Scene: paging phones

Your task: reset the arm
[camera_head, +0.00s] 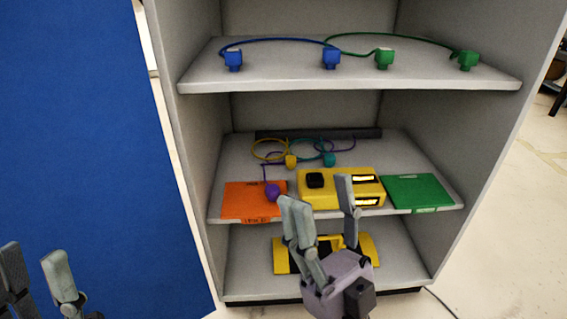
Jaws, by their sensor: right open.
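My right gripper (320,200) is in front of the shelf unit, at the height of its middle shelf. Its fingers point up and stand apart, with nothing seen between them. It covers part of the yellow device (342,190) behind it. My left gripper (32,268) is at the lower left, in front of the blue panel (85,130). Its two fingers stand apart with a gap between them, and its lower part is cut off by the frame.
The grey shelf unit (360,80) holds blue and green cables (262,42) on top. An orange plate (240,200), a green plate (418,192) and a purple plug (272,191) lie on the middle shelf. A yellow-black object (285,257) is below.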

